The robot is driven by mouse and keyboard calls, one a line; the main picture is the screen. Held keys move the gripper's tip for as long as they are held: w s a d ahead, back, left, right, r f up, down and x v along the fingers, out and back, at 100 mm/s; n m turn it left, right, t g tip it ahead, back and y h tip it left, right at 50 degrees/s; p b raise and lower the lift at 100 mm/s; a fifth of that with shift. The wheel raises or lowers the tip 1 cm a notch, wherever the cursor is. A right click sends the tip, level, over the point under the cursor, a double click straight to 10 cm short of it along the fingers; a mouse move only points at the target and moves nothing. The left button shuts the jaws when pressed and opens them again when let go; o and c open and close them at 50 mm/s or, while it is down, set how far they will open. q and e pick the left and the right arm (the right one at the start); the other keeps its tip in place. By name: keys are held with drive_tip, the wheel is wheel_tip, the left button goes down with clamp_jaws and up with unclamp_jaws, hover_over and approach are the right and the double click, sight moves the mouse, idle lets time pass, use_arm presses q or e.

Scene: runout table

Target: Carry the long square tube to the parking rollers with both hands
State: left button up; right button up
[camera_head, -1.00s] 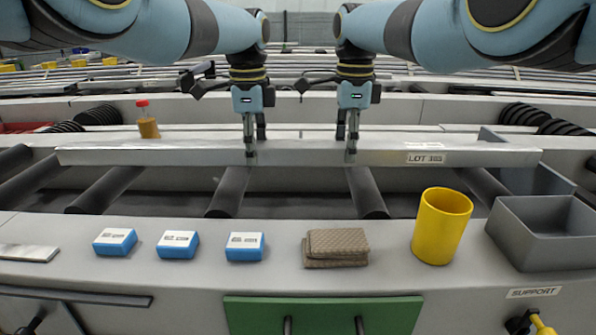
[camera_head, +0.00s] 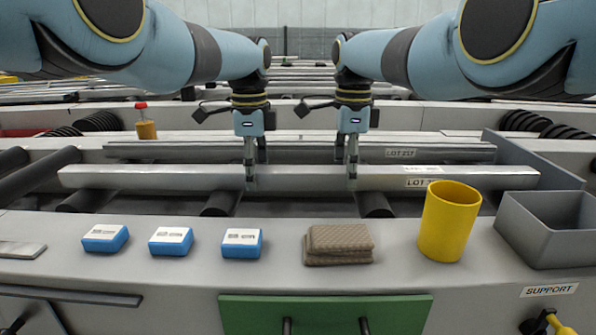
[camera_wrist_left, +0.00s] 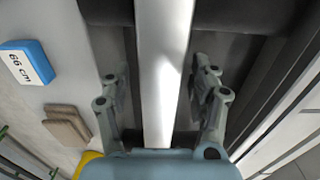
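The long square tube (camera_head: 300,178) is pale metal with a LOT label near its right end. It lies level, left to right, just above or on the dark rollers (camera_head: 222,203); I cannot tell whether it touches them. One finger of each shows over the front face. In the left wrist view the tube (camera_wrist_left: 163,75) runs between the fingers of my left gripper (camera_wrist_left: 160,85); exact pad contact is unclear there.
A second, darker tube (camera_head: 300,153) labelled LOT 257 lies behind. On the front ledge are several blue blocks (camera_head: 171,241), a brown folded cloth (camera_head: 339,245), a yellow cup (camera_head: 449,220) and a grey bin (camera_head: 550,229). A red-capped bottle (camera_head: 145,121) stands behind at left.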

use_arm(q)
drive_tip(key=shift+w, duration=0.1)
use_arm(e)
drive_tip(key=shift+f, duration=0.1)
use_arm(q)
drive_tip(key=shift+r, duration=0.25)
use_arm(e)
drive_tip(key=shift+r, duration=0.2)
use_arm(q)
wheel_tip(320, 180, up, 11)
drive_tip(key=shift+r, duration=0.15)
use_arm(e)
wheel_tip(320, 180, up, 12)
drive_tip(key=shift+w+f, duration=0.15)
drive_tip(key=shift+f, duration=0.05)
